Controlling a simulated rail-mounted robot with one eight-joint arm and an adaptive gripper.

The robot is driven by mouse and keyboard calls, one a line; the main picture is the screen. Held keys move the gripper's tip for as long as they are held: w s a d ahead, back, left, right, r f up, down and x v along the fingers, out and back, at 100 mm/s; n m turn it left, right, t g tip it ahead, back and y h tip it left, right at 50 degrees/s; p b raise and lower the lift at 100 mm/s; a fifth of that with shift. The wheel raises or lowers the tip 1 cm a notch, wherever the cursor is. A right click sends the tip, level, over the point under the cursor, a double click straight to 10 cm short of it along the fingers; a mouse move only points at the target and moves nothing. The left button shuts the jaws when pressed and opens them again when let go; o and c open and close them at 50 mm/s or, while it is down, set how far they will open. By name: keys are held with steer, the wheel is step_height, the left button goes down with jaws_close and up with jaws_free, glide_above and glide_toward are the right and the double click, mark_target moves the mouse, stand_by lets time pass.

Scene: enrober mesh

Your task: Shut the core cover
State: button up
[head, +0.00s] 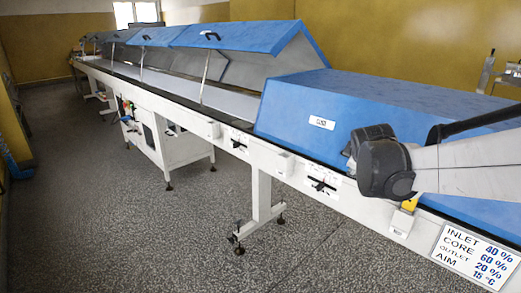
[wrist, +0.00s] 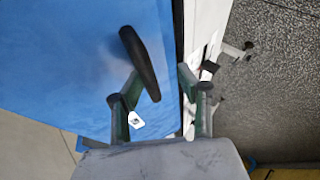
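The nearest blue cover (head: 290,112) is down over the tunnel, its lower front edge along the dark rim; I cannot tell whether it is fully seated. The label (head: 321,123) on its front is too small to read surely. In the wrist view the blue cover (wrist: 60,50) fills the left, with a black bar handle (wrist: 139,60) on it. My gripper (wrist: 161,80) is open, its two green fingers apart. The left finger is beside the handle, overlapping it in view; contact cannot be told. In the head view my wrist hides the handle and fingers.
Several farther blue covers, such as this one (head: 240,38), stand raised on thin props (head: 204,75). A white sign (head: 480,258) on the frame reads inlet 40 %, core 60 %, outlet 20 %, aim 15 °C. Black latches (head: 320,185) line the frame. The grey floor (head: 120,215) in front is clear.

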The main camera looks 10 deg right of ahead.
steer(key=shift+r, duration=0.15)
stand_by(0.3)
steer(key=v, duration=1.2)
steer(key=s+a+f+m+g+y, duration=0.1)
steer(key=s+a+f+m+y, duration=0.1)
steer(key=s+a+f+m, duration=0.2)
steer(key=s+a+f+m+g+y+p, duration=0.1)
steer(key=s+a+f+m+y, duration=0.2)
steer(key=s+a+f, duration=0.4)
steer(key=s+a+m, duration=0.1)
steer(key=s+a, duration=0.3)
steer(key=a, duration=0.4)
steer(key=shift+f, duration=0.3)
